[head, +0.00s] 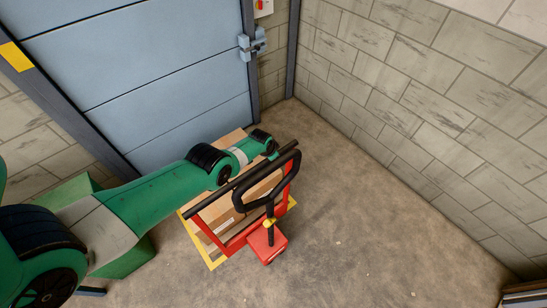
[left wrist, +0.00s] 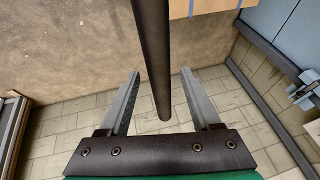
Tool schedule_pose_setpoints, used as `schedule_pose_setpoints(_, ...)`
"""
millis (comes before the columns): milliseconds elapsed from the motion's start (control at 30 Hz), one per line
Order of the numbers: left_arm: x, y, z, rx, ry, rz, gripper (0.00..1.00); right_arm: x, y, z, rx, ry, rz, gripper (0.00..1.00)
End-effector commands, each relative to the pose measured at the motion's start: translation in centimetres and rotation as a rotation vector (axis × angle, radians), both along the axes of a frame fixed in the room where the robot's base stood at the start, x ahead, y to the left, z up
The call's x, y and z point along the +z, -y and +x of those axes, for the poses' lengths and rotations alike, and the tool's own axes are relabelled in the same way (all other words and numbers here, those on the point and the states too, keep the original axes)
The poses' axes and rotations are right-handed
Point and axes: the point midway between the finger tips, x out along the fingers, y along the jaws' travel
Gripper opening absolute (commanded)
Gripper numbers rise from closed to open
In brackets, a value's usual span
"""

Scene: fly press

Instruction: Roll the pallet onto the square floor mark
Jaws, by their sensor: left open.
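A red-framed pallet truck (head: 238,240) with a black looped handle (head: 268,190) carries cardboard boxes (head: 215,212). It stands over the yellow square floor mark (head: 215,263), whose left, front and right parts show around the load; the rest is hidden. The red front housing (head: 267,244) reaches past the mark's near edge. My left gripper (head: 272,152) is by the far right end of a long black bar on the truck. In the left wrist view my left gripper (left wrist: 161,75) is open, with the black bar (left wrist: 153,50) seen between its fingers; contact is not clear. My right gripper is not in view.
A blue shutter door (head: 150,70) with a latch (head: 252,43) stands behind the truck. A block wall (head: 440,110) runs along the right. The concrete floor (head: 370,230) right of the truck is clear. Something dark stands at the bottom right corner.

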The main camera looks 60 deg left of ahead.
Motion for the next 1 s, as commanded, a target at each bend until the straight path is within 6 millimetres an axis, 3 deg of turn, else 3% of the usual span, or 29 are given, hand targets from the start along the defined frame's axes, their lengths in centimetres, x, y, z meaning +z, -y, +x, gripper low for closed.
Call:
schedule_pose_setpoints(67,0.03,0.01,0.00,0.000,0.000,0.000,0.61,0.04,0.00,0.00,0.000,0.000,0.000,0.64)
schedule_pose_setpoints(400,0.00,0.01,-0.01,0.000,0.000,0.000,0.00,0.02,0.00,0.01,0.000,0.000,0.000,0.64)
schedule_pose_setpoints(1000,-0.03,0.02,-0.03,0.000,0.000,0.000,0.00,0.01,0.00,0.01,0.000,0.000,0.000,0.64)
